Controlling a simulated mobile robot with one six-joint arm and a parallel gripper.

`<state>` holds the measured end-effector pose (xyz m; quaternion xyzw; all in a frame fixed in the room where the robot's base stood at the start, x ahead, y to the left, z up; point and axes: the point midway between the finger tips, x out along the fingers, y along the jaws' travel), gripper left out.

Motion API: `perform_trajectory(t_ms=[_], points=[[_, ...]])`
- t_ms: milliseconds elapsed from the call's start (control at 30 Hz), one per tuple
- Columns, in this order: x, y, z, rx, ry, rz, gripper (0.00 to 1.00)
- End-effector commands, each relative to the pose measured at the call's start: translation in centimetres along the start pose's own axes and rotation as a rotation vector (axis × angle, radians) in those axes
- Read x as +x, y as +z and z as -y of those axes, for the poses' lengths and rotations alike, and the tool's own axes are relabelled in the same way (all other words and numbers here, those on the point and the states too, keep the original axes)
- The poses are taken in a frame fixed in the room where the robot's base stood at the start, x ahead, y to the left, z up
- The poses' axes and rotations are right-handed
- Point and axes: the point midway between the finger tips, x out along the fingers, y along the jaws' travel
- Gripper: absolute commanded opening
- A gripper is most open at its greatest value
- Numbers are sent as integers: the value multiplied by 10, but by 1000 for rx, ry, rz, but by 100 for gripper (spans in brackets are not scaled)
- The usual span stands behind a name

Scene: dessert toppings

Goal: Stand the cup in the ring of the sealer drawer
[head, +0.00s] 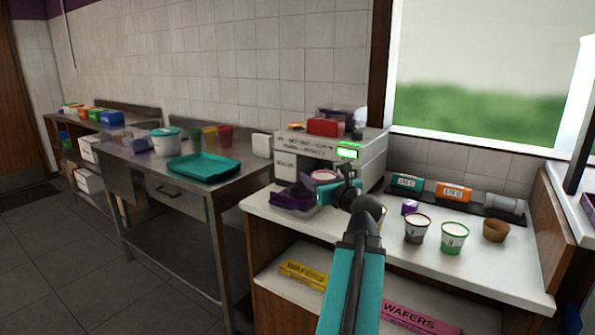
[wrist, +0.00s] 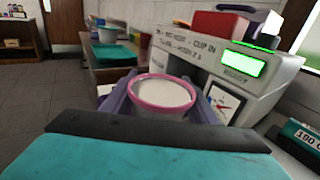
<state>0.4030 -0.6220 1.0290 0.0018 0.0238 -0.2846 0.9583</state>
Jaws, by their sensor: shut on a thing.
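The cup (wrist: 165,108) is white with a pink rim and looks upright and open at the top in the wrist view. In the head view its rim (head: 324,175) shows at the tip of my gripper (head: 343,188), which is shut on it. Purple sides (wrist: 113,104) show around the cup in the wrist view. The ring is hidden; I cannot tell whether the cup touches it.
A red box (head: 324,127) lies on the sealer. A teal tray (head: 203,168) lies on the steel table to the left.

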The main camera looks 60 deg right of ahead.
Motion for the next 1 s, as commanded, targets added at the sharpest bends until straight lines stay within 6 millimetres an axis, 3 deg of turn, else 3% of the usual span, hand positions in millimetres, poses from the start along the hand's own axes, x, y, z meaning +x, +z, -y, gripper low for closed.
perform_trajectory(t_ms=[1000], points=[[14,2,0,4,-9,-5,28]])
